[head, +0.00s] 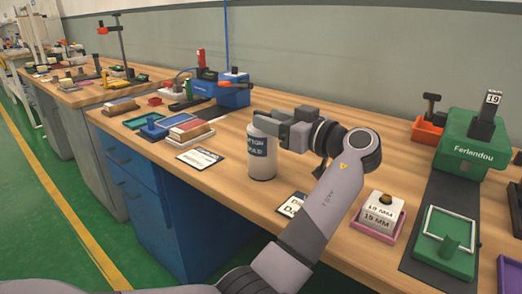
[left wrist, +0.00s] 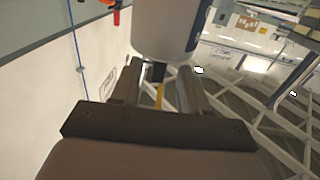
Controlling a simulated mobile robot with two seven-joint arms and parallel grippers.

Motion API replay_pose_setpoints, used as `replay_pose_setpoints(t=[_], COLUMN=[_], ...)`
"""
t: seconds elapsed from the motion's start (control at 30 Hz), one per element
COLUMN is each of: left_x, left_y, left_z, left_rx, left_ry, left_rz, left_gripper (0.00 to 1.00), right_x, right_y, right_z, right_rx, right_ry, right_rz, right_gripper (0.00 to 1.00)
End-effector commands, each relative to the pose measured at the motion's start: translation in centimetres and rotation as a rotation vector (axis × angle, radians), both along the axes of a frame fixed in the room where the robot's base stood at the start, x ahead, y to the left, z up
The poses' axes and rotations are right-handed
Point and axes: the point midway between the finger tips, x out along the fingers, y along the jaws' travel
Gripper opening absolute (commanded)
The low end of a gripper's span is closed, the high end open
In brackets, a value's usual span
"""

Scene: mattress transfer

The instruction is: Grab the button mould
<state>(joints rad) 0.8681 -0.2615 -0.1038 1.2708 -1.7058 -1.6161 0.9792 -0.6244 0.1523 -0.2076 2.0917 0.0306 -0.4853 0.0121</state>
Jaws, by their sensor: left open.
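The button mould (head: 262,150) is a white upright cylinder with a dark label, partly legible, on the wooden bench. My left gripper (head: 272,121) is open at its upper part, coming from the right. In the left wrist view the white cylinder (left wrist: 166,28) stands just beyond and partly between the open fingers (left wrist: 160,78). Its upper right is partly covered by the gripper in the head view. I cannot tell whether a finger touches it. My right gripper is not in view.
A printed card (head: 200,158) lies left of the cylinder, and another card (head: 291,205) lies partly behind my arm. A white 19 MM block (head: 380,218) sits on a pink tray at right. A green Ferlandou machine (head: 468,145) stands farther right. A blue device (head: 233,92) stands behind.

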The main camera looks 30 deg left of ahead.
Motion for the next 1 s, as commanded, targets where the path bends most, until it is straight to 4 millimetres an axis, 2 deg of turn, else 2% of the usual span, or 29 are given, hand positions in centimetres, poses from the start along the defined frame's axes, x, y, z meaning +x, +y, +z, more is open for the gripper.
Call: replay_pose_setpoints(t=[0.33,0.57,0.6,0.73,1.0], left_x=[0.8,1.0,1.0,0.9,0.9], left_y=[4.5,5.0,5.0,5.0,5.0], left_z=[0.2,-0.1,-0.1,-0.1,0.0], left_rx=[0.0,0.001,0.001,0.0,0.0], left_ry=[0.002,0.001,0.001,0.001,0.001], left_rz=[0.002,0.0,0.0,0.0,0.0], left_gripper=[0.45,0.45,0.41,0.0,0.0], right_x=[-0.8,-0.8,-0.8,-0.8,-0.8], right_y=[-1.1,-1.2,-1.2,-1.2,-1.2], right_z=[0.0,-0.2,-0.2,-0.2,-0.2], right_rx=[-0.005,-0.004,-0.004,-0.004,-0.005], right_ry=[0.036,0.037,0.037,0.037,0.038], right_rz=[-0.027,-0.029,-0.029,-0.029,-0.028], right_gripper=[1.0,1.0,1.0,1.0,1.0])
